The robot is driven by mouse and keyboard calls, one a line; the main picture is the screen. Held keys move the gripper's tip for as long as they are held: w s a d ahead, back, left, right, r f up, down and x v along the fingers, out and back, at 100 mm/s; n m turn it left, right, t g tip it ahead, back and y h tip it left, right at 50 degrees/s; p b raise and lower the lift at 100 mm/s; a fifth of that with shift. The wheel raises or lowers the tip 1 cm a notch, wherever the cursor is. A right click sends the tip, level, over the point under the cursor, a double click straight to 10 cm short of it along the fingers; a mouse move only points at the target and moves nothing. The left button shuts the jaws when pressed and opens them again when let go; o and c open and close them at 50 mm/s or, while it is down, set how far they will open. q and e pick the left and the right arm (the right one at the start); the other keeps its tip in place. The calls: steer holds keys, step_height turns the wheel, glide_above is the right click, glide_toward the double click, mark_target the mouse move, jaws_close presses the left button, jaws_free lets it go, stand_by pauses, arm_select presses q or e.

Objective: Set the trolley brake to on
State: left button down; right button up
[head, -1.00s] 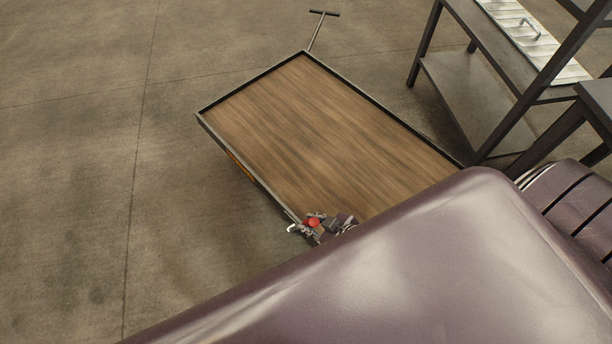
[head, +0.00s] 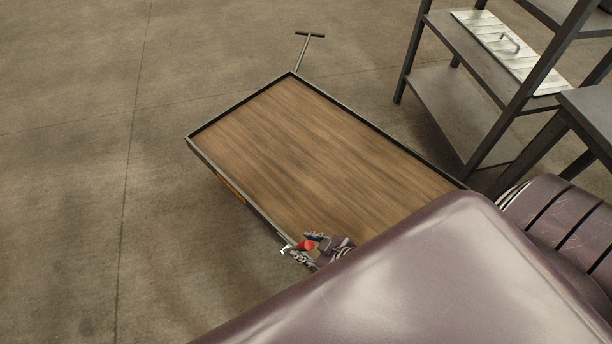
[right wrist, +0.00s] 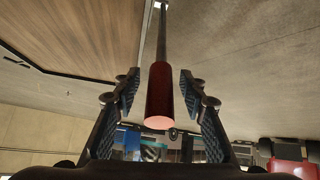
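The trolley (head: 262,112) has a wooden deck with a dark raised rim and a T-shaped handle (head: 309,35) at its far end. A brake lever with a red grip (head: 306,244) shows at the trolley's near left edge. In the right wrist view the red grip (right wrist: 160,95) on its metal rod stands between the two finger pads, with a gap on each side. My right gripper (head: 303,252) is open around the grip. The lever's base is hidden. My left gripper is not in view.
A dark metal shelf rack (head: 452,112) stands beyond the trolley on the right, with a ridged metal panel (head: 492,42) on it. A dark table (head: 590,112) stands at the right edge. The concrete floor left of the trolley is clear.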

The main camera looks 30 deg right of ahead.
steer(key=shift+s+r, duration=0.1)
steer(key=v, duration=1.1)
steer(key=shift+s+r, duration=0.2)
steer(key=shift+r, duration=0.05)
steer(key=shift+s+d, duration=0.1)
